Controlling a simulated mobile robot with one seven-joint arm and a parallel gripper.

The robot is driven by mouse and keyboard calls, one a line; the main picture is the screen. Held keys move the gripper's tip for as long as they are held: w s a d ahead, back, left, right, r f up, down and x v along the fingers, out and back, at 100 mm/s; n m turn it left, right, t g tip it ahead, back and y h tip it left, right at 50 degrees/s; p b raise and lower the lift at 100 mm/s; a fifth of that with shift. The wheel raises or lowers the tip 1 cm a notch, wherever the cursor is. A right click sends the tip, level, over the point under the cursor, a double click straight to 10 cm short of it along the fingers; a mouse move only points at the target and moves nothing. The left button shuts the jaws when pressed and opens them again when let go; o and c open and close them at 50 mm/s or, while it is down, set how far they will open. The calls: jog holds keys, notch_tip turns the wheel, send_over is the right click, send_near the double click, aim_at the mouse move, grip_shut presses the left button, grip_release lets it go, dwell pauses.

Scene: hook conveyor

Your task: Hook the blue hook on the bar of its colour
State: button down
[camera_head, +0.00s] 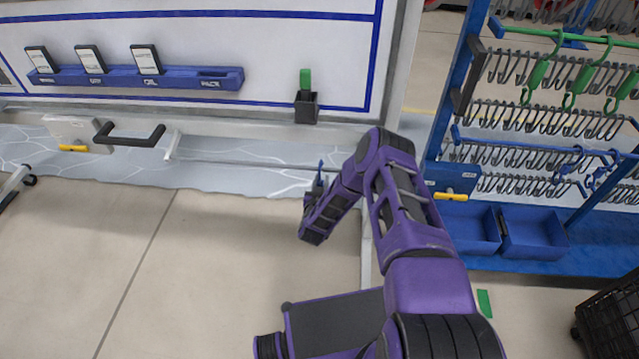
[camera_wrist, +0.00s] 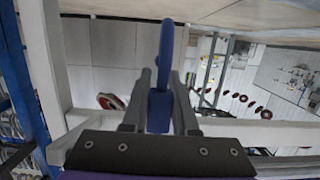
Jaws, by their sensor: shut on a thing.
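My gripper (camera_head: 315,192) is shut on the blue hook (camera_wrist: 165,60), which sticks out past the two grey fingers in the wrist view. In the head view only a small blue part of the hook (camera_head: 320,176) shows above the gripper, in front of the grey-white frame. The blue bar (camera_head: 520,147) is on the rack at the right, with blue hooks hanging near its right part. My gripper is well to the left of that bar, apart from it.
A green bar (camera_head: 560,35) with green hooks runs above, among rows of grey hooks (camera_head: 530,115). Blue bins (camera_head: 535,232) sit low on the rack. A white board with a blue tray (camera_head: 140,77) stands behind. A black crate (camera_head: 612,315) stands bottom right.

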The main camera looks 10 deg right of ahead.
jog(key=shift+r, duration=0.1)
jog(key=shift+s+r+p, duration=0.2)
jog(key=shift+r+p, duration=0.35)
jog(key=shift+r, duration=0.4)
jog(key=shift+s+a+r, duration=0.1)
jog(key=shift+s+r, duration=0.1)
jog(key=shift+f+p+v, duration=0.2)
jog(key=shift+p+v, duration=0.5)
jog(key=shift+v, duration=0.3)
jog(key=shift+f+p+v, duration=0.2)
jog(key=shift+p+v, duration=0.5)
jog(key=shift+v, duration=0.3)
jog(key=f+p+v, duration=0.2)
jog(key=p+v, duration=0.1)
jog(key=v, duration=0.6)
jog(key=shift+s+a, duration=0.2)
jog(key=shift+s, duration=0.35)
jog(key=shift+r, duration=0.1)
jog(key=shift+d, duration=0.1)
